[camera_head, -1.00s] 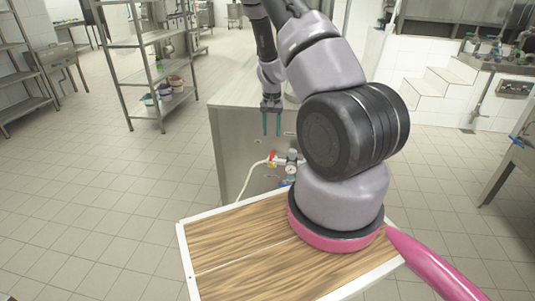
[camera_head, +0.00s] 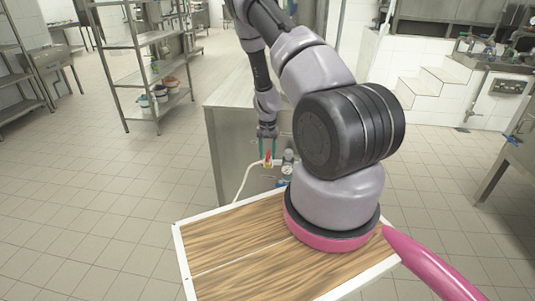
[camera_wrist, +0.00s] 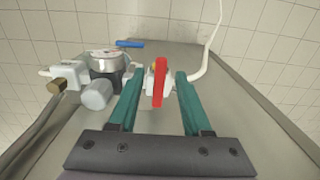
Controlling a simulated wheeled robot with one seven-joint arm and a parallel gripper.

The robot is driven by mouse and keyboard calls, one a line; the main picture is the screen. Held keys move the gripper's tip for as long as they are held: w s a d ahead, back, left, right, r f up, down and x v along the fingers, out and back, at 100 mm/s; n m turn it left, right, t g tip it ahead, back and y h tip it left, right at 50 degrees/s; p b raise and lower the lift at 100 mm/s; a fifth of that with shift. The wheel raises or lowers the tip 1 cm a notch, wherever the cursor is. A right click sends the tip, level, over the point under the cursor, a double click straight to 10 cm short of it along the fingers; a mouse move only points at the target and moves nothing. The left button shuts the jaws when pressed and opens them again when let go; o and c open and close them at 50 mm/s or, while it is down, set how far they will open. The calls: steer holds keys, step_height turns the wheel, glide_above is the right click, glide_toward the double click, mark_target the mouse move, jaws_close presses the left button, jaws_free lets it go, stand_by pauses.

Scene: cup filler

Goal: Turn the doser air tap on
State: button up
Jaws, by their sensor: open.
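The doser air tap has a red lever handle (camera_wrist: 159,82) on a white and brass valve body, with a white hose (camera_wrist: 207,52) leading from it. In the wrist view the lever lies between the two green fingers of my gripper (camera_wrist: 161,78), which is open with a gap on each side of the lever. In the head view my gripper (camera_head: 267,147) points down at the red tap handle (camera_head: 267,158) on the front of the steel cabinet (camera_head: 232,150). Exact contact cannot be told.
Beside the tap are a round gauge with a regulator (camera_wrist: 107,62), a grey knob (camera_wrist: 97,95) and a blue lever (camera_wrist: 130,44). A steel shelf rack (camera_head: 150,60) stands at the left. The tiled floor (camera_head: 100,190) is clear.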

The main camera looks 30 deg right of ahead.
jaws_close()
steer(key=shift+w+a+m, duration=0.15)
steer(key=shift+w+m, duration=0.7)
steer(key=shift+m, duration=2.15)
steer(key=shift+w+a+m, duration=0.2)
steer(key=shift+w+m, duration=0.7)
steer(key=shift+m, duration=2.1)
steer(key=shift+w+a+m, duration=0.15)
steer(key=shift+w+m, duration=0.7)
steer(key=shift+m, duration=2.15)
jaws_free()
